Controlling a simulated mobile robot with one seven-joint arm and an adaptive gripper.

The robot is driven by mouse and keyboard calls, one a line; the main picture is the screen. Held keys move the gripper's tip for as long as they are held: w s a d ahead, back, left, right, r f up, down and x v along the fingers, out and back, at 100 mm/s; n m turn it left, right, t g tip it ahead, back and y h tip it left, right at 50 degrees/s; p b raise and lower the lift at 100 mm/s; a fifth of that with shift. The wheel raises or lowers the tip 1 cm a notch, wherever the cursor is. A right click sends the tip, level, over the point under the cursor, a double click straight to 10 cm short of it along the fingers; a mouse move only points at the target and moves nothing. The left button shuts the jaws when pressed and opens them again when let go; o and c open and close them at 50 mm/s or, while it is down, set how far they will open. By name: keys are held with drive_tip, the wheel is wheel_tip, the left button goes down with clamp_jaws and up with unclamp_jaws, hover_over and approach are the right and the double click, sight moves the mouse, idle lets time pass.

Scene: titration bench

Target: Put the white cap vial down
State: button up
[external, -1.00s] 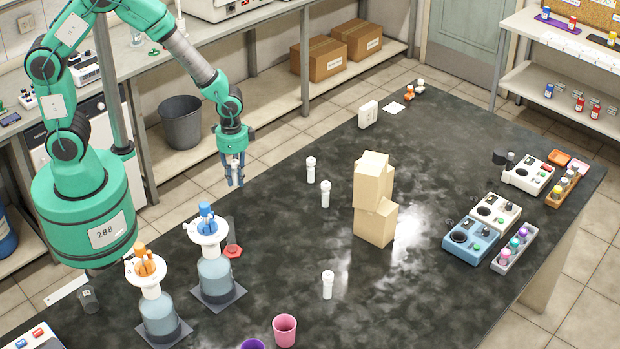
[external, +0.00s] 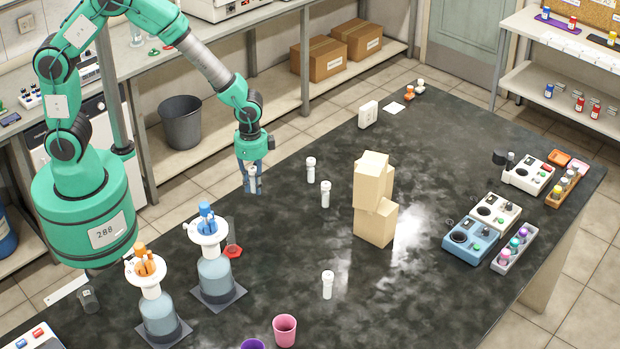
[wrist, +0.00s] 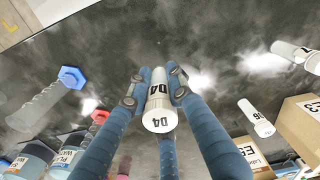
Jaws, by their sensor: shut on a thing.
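My gripper (external: 252,186) is at the far left edge of the dark bench (external: 430,280). It is shut on a white cap vial (wrist: 158,103) marked D4, seen end-on between the blue fingers in the wrist view. The vial also shows upright between the fingers in the external view (external: 252,173). I cannot tell whether its base touches the bench. Other white vials stand on the bench: one (external: 311,170) just right of my gripper, one (external: 325,194) further right, and one (external: 327,285) nearer the front.
Stacked tan blocks (external: 374,180) stand right of the vials. Two wash bottles (external: 215,277) (external: 158,312) and a clear cylinder on a red base (external: 233,251) stand in front of my gripper. A pink cup (external: 285,331) is at the front. The bench behind the vials is mostly clear.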

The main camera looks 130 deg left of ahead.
drive_tip(key=w+d+r+m, duration=0.15)
drive_tip(key=w+m, duration=0.25)
drive_tip(key=w, duration=0.8)
wheel_tip(320, 180, up, 2)
drive_tip(key=m, duration=1.2)
hover_over(302, 320)
drive_tip(key=shift+r, duration=0.15)
drive_tip(key=shift+f+b, duration=0.4)
drive_tip(key=shift+f, duration=2.75)
drive_tip(key=shift+f+b, duration=0.3)
drive_tip(key=shift+f, duration=1.55)
drive_tip(key=shift+f, duration=0.15)
